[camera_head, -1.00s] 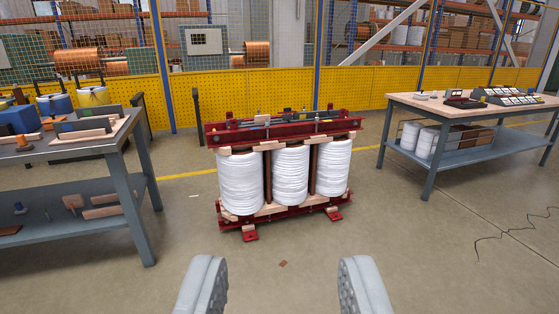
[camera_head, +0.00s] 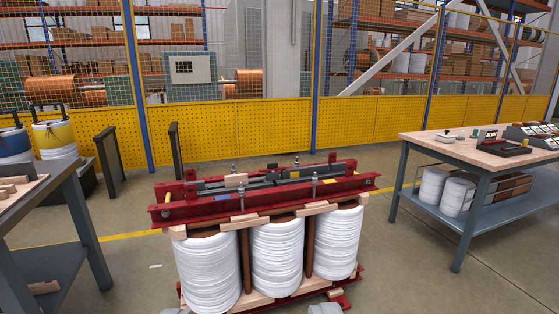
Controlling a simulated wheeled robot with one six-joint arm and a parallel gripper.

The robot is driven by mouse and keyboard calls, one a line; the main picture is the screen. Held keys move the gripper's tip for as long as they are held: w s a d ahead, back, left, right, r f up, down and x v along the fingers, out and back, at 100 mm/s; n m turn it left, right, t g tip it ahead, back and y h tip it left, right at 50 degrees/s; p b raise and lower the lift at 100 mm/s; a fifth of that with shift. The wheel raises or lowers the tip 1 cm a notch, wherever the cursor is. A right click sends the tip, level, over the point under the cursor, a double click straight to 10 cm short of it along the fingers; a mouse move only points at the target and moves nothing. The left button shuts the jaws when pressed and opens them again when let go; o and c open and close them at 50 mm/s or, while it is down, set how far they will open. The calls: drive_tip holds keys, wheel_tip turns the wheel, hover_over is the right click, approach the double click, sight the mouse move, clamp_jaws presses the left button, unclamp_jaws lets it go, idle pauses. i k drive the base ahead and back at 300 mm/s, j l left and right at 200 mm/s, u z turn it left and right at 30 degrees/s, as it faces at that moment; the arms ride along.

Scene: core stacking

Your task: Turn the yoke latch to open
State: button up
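The transformer core stands on the floor at the middle of the view, with a red upper yoke frame (camera_head: 270,201) and three white coils (camera_head: 277,257) under it. On top of the frame lie dark grey bars (camera_head: 262,183), a pale block (camera_head: 236,181), small yellow parts and upright bolts. Which of these is the yoke latch, and how it is set, is too small to tell. Only the tips of my gripper (camera_head: 248,310) show at the bottom edge. They are wide apart, with no held thing visible between them. The core's lower part is partly cut off.
A workbench (camera_head: 465,150) with devices on top stands at right. Another bench (camera_head: 52,205) is at left, partly cut off. Dark posts (camera_head: 175,150) and a yellow mesh fence (camera_head: 230,124) are behind the core. Floor is clear between core and right bench.

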sight(271, 168)
drive_tip(key=i+l, duration=0.2)
drive_tip(key=i, duration=0.7)
drive_tip(key=i+j, duration=0.15)
drive_tip(key=i, duration=0.6)
drive_tip(key=i+z, duration=0.1)
drive_tip(key=i, duration=0.6)
